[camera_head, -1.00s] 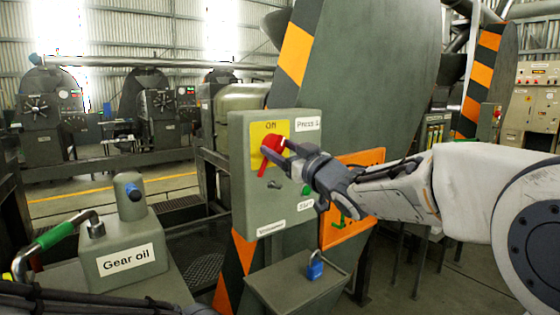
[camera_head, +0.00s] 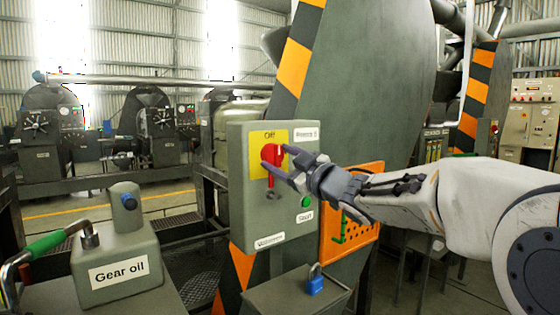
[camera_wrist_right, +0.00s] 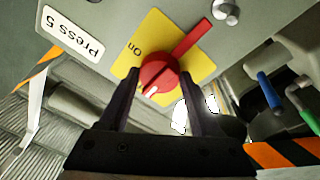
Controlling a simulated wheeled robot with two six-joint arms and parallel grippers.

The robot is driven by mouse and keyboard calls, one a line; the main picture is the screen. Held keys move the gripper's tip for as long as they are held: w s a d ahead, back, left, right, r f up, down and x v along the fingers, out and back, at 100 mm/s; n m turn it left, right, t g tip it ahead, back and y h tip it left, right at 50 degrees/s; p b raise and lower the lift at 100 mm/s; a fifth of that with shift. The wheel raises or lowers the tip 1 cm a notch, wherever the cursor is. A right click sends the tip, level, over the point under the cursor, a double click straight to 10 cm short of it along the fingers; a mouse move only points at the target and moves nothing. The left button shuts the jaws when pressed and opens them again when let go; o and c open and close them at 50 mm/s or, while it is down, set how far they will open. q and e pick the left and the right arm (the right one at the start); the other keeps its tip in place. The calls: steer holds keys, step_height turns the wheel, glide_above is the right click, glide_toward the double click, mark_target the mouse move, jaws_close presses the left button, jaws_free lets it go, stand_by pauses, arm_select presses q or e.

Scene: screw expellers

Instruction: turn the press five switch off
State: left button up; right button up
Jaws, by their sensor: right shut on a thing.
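The press five switch is a red rotary knob with a bar handle (camera_head: 271,181) on a yellow plate (camera_head: 258,141) of a grey box (camera_head: 247,215). The plate's word looks like "Off" in the head view; in the wrist view it looks like "On", so I cannot be sure. The bar points nearly straight down in the head view. My right gripper (camera_head: 277,158) reaches in from the right and is shut on the knob. In the right wrist view its dark fingers (camera_wrist_right: 160,77) lie on either side of the red knob (camera_wrist_right: 158,72). My left gripper is not in view.
A green start button (camera_head: 306,202) sits on the box, right of and below the knob. A blue padlock (camera_head: 315,281) is on a grey ledge below. A gear oil box (camera_head: 116,272) and a green-handled lever (camera_head: 48,245) stand at the left.

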steer(key=o, duration=1.4)
steer(key=shift+c, duration=0.2)
steer(key=b+v, duration=0.1)
steer(key=v, duration=0.9)
steer(key=shift+s, duration=0.2)
steer(key=shift+d, duration=0.1)
